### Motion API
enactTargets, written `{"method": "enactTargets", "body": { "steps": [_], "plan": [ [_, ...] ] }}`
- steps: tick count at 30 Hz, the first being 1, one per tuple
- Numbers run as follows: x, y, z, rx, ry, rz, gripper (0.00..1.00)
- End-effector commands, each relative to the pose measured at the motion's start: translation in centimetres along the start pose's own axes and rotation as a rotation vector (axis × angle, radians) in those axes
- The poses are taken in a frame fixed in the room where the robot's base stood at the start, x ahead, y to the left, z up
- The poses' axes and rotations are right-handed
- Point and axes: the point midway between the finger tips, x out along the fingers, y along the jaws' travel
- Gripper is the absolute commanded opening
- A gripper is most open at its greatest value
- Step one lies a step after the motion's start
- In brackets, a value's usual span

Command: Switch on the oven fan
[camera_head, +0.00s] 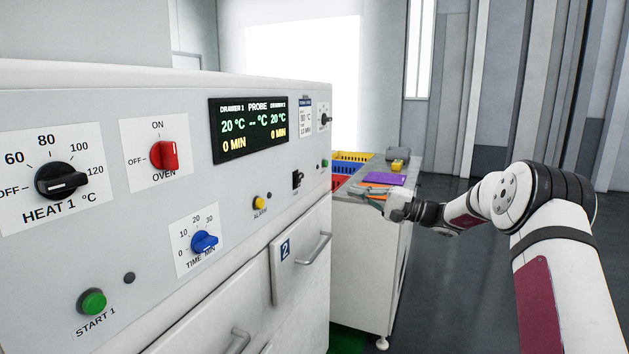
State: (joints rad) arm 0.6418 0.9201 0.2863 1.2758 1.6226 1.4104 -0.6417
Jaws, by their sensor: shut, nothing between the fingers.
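The white oven's control panel (60,245) fills the left side. A red knob (164,154) on a plate labelled OVEN has OFF at left and ON at top; I cannot tell its setting surely. A small black switch (297,179) sits lower right of the display, and its label is too small to read. I cannot make out the word fan on any control. My gripper (366,191) is shut and empty, right of the panel over the side bench, apart from all the controls. The arm reaches in from the right.
The panel also has a HEAT 1 knob (61,181), blue timer knob (204,242), yellow alarm button (259,203), green START 1 button (92,302) and lit display (248,129). Drawer handles (315,249) stick out below. The bench holds a yellow crate (352,156) and purple item (385,179).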

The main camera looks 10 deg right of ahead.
Motion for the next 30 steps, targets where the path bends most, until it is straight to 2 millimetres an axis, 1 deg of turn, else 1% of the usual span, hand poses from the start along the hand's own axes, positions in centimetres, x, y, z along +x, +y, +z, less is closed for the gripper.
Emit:
{"method": "enactTargets", "body": {
  "steps": [9,11,14,17,30],
  "plan": [
    [0.0,-0.1,0.0,0.000,0.000,-0.001,0.00],
    [0.2,0.0,0.0,-0.001,-0.001,-0.001,0.00],
    [1.0,0.0,0.1,-0.001,-0.003,0.000,0.00],
    [2.5,0.0,0.1,-0.001,-0.004,-0.001,0.00],
    [10.9,0.1,0.1,0.000,-0.003,0.000,0.00]
  ]
}}
